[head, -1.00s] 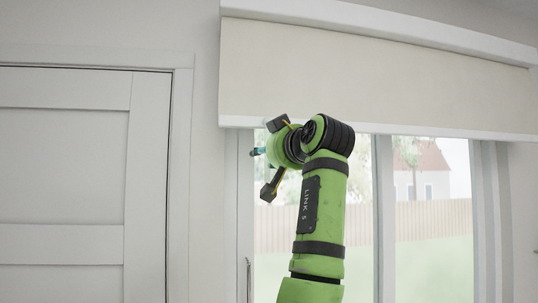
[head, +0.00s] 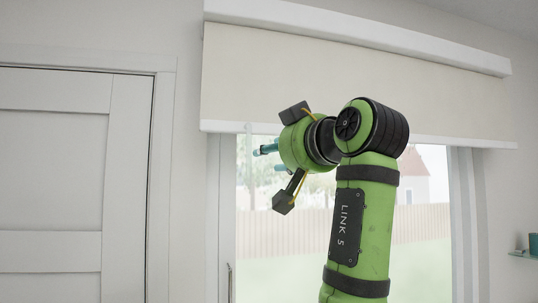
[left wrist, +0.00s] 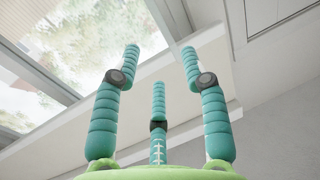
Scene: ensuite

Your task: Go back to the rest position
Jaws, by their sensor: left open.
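My left arm rises in the head view, its green link standing in front of the window. At its end, my left gripper (head: 264,159) points left and away, partly hidden by its own wrist. In the left wrist view, the left gripper's (left wrist: 160,70) teal fingers are spread apart with nothing between them. The gripper touches nothing that I can see. My right gripper is in neither view.
A glass sliding door or window (head: 268,235) stands behind the arm, under a cream roller blind (head: 330,85). A white panelled door (head: 55,185) is at the left. A small shelf (head: 524,255) with items shows at the right edge.

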